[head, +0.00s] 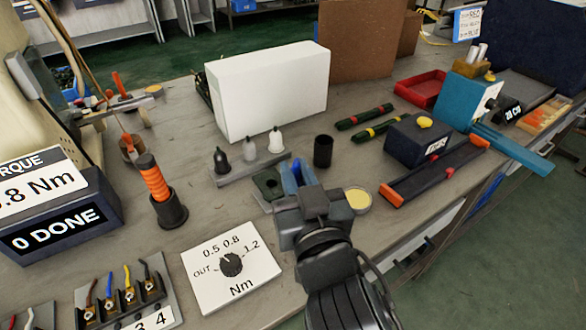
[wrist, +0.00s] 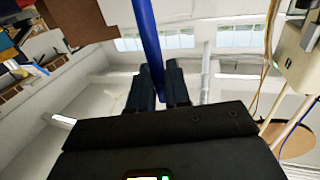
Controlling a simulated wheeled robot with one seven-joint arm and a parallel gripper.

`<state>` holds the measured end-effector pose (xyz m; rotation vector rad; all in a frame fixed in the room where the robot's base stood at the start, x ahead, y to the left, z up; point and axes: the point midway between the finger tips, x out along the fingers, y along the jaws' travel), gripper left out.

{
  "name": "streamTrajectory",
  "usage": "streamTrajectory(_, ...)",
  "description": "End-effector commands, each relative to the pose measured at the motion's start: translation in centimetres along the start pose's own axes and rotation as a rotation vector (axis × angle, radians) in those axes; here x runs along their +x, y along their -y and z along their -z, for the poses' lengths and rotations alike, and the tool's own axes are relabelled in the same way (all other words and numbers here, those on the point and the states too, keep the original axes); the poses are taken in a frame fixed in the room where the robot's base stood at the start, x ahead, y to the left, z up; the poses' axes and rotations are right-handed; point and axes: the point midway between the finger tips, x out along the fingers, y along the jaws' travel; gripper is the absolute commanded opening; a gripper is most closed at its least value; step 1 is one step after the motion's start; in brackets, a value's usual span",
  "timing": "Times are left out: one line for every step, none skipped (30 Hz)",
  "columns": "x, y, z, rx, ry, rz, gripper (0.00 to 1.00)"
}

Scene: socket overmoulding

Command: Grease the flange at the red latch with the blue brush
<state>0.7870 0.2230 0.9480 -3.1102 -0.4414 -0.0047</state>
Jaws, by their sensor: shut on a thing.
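My gripper (head: 312,203) is over the middle of the bench. In the wrist view my gripper (wrist: 162,80) has its two dark fingers shut on the blue brush (wrist: 147,35), a long blue rod slanting up out of the picture. In the head view blue parts (head: 290,178) show just beyond the gripper; I cannot tell which belong to the brush. The bristles are not clear. A round pot with a pale yellow top (head: 357,199) stands right beside the gripper. I cannot clearly identify the red latch or its flange.
A dark plate with a hole (head: 268,184) lies left of the gripper. Behind stand a rack of nozzle bottles (head: 249,147), a black cup (head: 323,151) and a white box (head: 268,90). The torque dial (head: 232,264) lies front left. A dark rail with orange ends (head: 435,172) lies right.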

Motion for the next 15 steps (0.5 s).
streamTrajectory(0.0,0.0,0.0,0.0,0.001,0.0,0.0)
streamTrajectory(0.0,0.0,0.0,0.0,0.001,0.0,0.0)
streamTrajectory(0.1,0.0,0.0,0.0,0.0,0.0,0.0)
streamTrajectory(0.1,0.0,-0.1,0.0,0.0,0.0,0.0)
streamTrajectory(0.2,0.1,-0.1,0.0,0.0,0.0,0.0)
streamTrajectory(0.3,0.1,-0.1,0.0,0.0,0.0,0.0)
streamTrajectory(0.5,0.1,0.0,0.0,0.0,0.0,0.0)
streamTrajectory(0.6,0.2,0.0,0.0,-0.001,0.0,0.0)
streamTrajectory(0.8,0.2,0.0,0.0,-0.002,0.0,0.0)
streamTrajectory(0.9,0.3,0.0,0.0,-0.002,0.0,0.0)
streamTrajectory(1.0,0.3,0.0,0.0,-0.002,0.0,0.0)
streamTrajectory(1.2,0.4,0.0,0.0,-0.002,0.0,0.0)
streamTrajectory(1.3,0.4,0.0,0.0,-0.002,0.0,0.0)
streamTrajectory(1.4,0.5,0.0,0.0,-0.002,0.0,0.0)
streamTrajectory(1.6,0.5,0.0,0.0,-0.002,0.0,0.0)
